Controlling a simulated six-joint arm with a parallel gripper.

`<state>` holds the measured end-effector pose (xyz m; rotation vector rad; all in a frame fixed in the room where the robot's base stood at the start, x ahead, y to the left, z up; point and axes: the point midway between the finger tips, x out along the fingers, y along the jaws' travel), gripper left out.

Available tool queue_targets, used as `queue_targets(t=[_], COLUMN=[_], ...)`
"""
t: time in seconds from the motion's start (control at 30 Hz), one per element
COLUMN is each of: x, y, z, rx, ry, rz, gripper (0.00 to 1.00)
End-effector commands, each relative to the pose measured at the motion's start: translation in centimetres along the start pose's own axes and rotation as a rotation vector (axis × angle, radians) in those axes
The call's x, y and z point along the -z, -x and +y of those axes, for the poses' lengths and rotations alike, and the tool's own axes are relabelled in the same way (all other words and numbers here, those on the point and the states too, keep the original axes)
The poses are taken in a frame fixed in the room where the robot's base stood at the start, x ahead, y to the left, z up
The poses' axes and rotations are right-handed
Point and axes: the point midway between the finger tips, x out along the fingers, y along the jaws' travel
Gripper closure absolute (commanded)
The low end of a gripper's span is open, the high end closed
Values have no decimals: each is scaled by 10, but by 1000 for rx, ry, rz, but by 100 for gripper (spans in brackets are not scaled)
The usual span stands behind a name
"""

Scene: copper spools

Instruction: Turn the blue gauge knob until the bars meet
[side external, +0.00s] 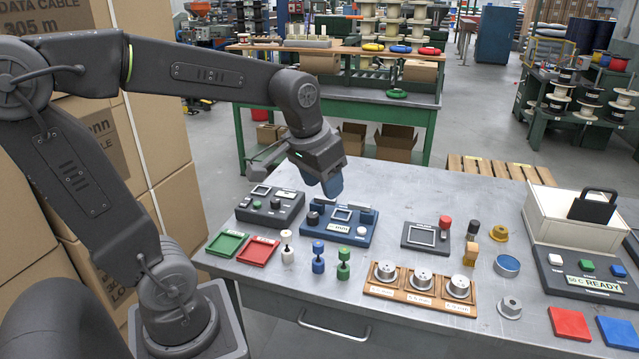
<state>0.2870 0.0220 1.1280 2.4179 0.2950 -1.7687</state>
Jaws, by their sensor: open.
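The blue gauge (347,238) sits on the grey metal table, a blue box with a small screen (342,214) and a white button (361,230). The bars on the screen are too small to read. My gripper (331,185) is open, pointing down above the back of the blue gauge, with a blue tip showing. It appears apart from the knob, and nothing shows between its fingers.
A dark gauge box (268,220) stands close on the left. Red and green trays (228,244), small spools (318,262) and a wooden holder (400,294) with metal weights lie in front. Cartons are stacked behind my arm.

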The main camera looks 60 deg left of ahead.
Motion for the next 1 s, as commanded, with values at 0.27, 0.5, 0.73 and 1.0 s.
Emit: queue_targets(t=[0.27, 0.5, 0.73, 1.0], x=[-14, -14, 3, 66], y=[6, 6, -2, -56], z=[10, 10, -3, -86], rx=[-13, -13, 2, 65], ry=[-33, -34, 45, 445], rz=[28, 29, -7, -169], gripper=[54, 54, 39, 39])
